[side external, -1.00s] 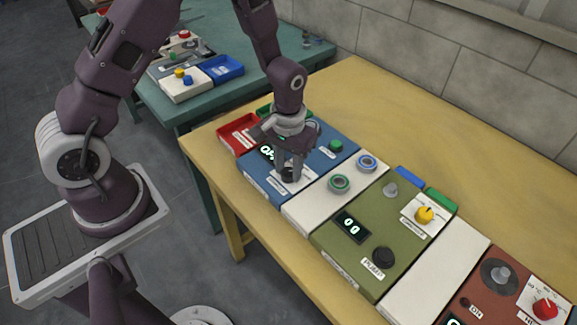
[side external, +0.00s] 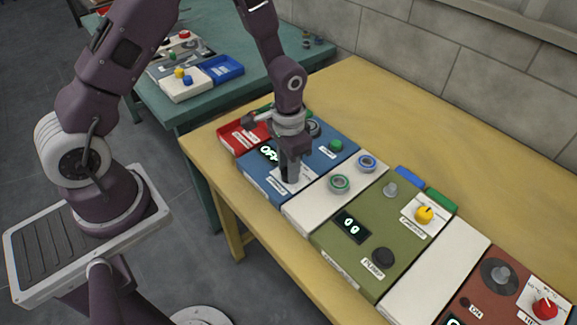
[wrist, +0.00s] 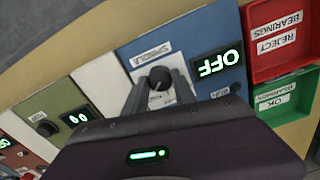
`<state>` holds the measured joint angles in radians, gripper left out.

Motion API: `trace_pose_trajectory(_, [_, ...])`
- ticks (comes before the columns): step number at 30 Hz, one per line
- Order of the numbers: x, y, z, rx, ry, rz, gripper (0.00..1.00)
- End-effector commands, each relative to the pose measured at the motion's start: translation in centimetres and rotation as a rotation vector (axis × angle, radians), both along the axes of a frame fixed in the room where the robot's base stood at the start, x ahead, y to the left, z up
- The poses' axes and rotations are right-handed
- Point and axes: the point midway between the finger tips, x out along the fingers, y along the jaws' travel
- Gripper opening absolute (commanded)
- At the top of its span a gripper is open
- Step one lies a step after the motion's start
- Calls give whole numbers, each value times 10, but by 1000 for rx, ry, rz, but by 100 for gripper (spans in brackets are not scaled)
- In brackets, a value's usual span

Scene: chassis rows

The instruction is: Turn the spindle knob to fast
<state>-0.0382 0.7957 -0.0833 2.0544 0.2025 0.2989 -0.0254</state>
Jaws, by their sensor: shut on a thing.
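The spindle knob (wrist: 159,77) is a dark round knob on a white plate, with a SPINDLE label (wrist: 151,53) beside it on the blue unit (side external: 330,155). My gripper (side external: 291,179) points down onto this plate and is shut on the knob. In the wrist view its two fingers reach to either side of the knob. In the side view the fingers hide the knob. The display (wrist: 220,65) on the blue unit reads OFF in green. I cannot make out the knob's pointer or scale marks.
A red tray (side external: 230,135) stands left of the blue unit. The table's back is clear.

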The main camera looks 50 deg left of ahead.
Motion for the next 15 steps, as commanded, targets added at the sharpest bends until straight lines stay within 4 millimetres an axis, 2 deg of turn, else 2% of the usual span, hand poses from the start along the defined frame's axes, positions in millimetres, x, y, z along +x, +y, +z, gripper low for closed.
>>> trace_pose_trajectory(10, [0, 0, 0, 0, 1, -4, 0])
trace_pose_trajectory(11, [0, 0, 0, 0, 0, -4, 38])
trace_pose_trajectory(13, [0, 0, 0, 0, 0, -4, 51])
trace_pose_trajectory(15, [0, 0, 0, 0, 0, -3, 54])
